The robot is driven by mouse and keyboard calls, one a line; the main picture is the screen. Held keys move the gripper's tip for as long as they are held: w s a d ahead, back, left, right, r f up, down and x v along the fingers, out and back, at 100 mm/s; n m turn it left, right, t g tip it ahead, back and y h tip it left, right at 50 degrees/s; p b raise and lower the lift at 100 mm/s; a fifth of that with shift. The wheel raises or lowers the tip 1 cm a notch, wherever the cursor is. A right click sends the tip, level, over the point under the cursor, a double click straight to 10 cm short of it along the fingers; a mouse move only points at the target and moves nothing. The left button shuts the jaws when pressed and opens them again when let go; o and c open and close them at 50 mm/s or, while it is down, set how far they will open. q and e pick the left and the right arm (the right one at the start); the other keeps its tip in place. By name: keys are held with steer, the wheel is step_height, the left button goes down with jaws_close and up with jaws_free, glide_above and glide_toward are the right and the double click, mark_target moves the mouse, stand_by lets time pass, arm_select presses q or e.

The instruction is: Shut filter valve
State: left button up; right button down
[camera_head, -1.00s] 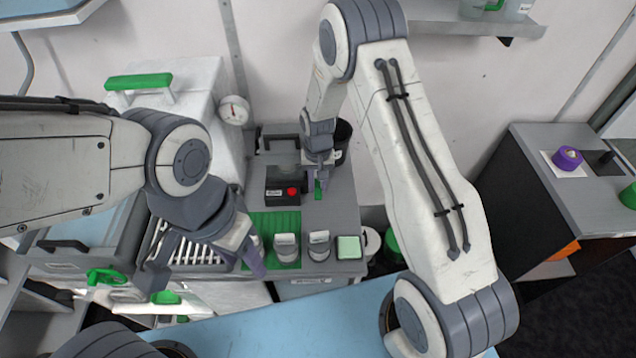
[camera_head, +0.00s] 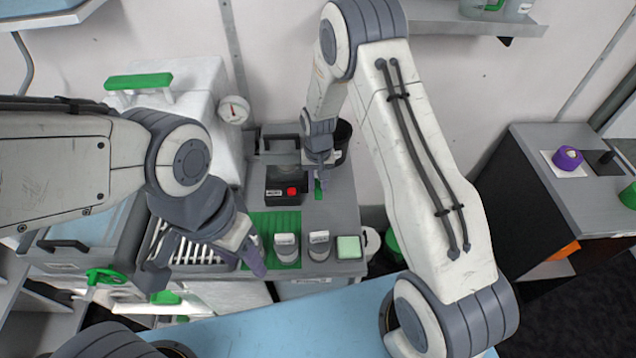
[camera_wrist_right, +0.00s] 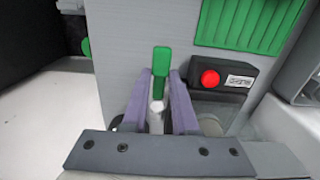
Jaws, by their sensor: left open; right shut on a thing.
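A green lever handle (camera_wrist_right: 161,62), which looks like the filter valve, stands on the grey panel in the right wrist view. In the head view its green part (camera_head: 318,188) shows just below my right gripper. My right gripper (camera_wrist_right: 160,95) has its purple fingers on both sides of the lever and is shut on it. A pale metal stem (camera_wrist_right: 156,118) shows between the fingers under the green part. The right gripper also shows in the head view (camera_head: 317,172). My left gripper (camera_head: 207,262) is open and empty, over the slatted rack and the counter's left part.
A black box with a red button (camera_head: 288,191) stands close left of the right gripper. A green ribbed mat (camera_head: 275,222), two white-topped jars (camera_head: 319,240) and a pale green block (camera_head: 348,247) lie nearer. A white case with a gauge (camera_head: 233,110) stands behind left.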

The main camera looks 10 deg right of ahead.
steer(key=n, duration=0.2)
steer(key=d+n+b, duration=0.1)
steer(key=shift+d+n, duration=0.25)
steer(key=shift+n, duration=0.15)
steer(key=n, duration=0.1)
steer(key=d+n+b, duration=0.1)
steer(key=n, duration=0.2)
steer(key=shift+w+d+n+b, duration=0.3)
steer(key=shift+d+b, duration=0.05)
steer(key=n, duration=0.1)
steer(key=w+d+n+b, duration=0.1)
steer(key=n, duration=0.3)
steer(key=shift+w+d, duration=0.25)
steer(key=shift+w, duration=0.05)
steer(key=shift+w+d+r+n+b, duration=0.15)
steer(key=shift+w+n, duration=0.1)
steer(key=shift+n, duration=0.5)
steer(key=shift+w+d+f+n+b, duration=0.1)
steer(key=shift+w+n+b, duration=0.15)
steer(key=shift+n, duration=0.45)
steer(key=shift+w+d+r+n+b, duration=0.1)
steer(key=shift+w+n, duration=0.15)
steer(key=shift+n, duration=0.5)
steer(key=c, duration=0.7)
jaws_free()
